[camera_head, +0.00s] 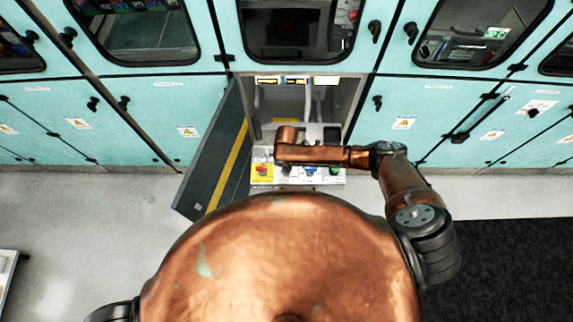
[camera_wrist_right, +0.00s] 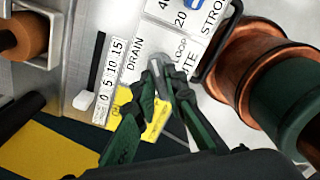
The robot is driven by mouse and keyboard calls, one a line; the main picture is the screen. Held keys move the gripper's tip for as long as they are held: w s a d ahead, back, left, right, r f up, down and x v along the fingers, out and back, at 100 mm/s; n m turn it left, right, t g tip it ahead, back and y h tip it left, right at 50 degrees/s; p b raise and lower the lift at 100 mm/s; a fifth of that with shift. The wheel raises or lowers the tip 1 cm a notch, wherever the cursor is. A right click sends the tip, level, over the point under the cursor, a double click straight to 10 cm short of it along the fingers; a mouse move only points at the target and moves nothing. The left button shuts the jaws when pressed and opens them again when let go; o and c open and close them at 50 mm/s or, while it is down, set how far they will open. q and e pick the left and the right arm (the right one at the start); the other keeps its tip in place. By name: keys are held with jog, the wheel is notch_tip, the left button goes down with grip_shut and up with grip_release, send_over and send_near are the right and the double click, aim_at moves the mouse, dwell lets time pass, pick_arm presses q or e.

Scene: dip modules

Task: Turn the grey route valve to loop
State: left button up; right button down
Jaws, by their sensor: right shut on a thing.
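The grey route valve (camera_wrist_right: 168,92) shows in the right wrist view as a small grey handle on a white panel. The word DRAIN is printed left of it and LOOP right of it. My right gripper (camera_wrist_right: 163,90), with dark green fingers, is shut on the handle, and the fingers cover part of it. I cannot tell exactly where the handle points. In the head view my right arm reaches over the white control panel (camera_head: 290,181) in the open bay, and the arm hides the valve there. My left gripper is not in view.
A slider scale with a white knob (camera_wrist_right: 83,100) lies left of the valve. A blue knob (camera_wrist_right: 191,4) and a dark handle bar (camera_wrist_right: 222,40) are close on the other side. The open cabinet door (camera_head: 217,155) stands left of the bay.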

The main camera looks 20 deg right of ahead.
jog(key=m+p, duration=0.2)
jog(key=m, duration=0.1)
jog(key=shift+r+m, duration=0.15)
jog(key=shift+m, duration=0.15)
jog(key=shift+m+p, duration=1.3)
jog(key=shift+m, duration=0.5)
jog(key=c, duration=2)
grip_release()
jog(key=shift+o, duration=0.2)
notch_tip(320, 180, up, 12)
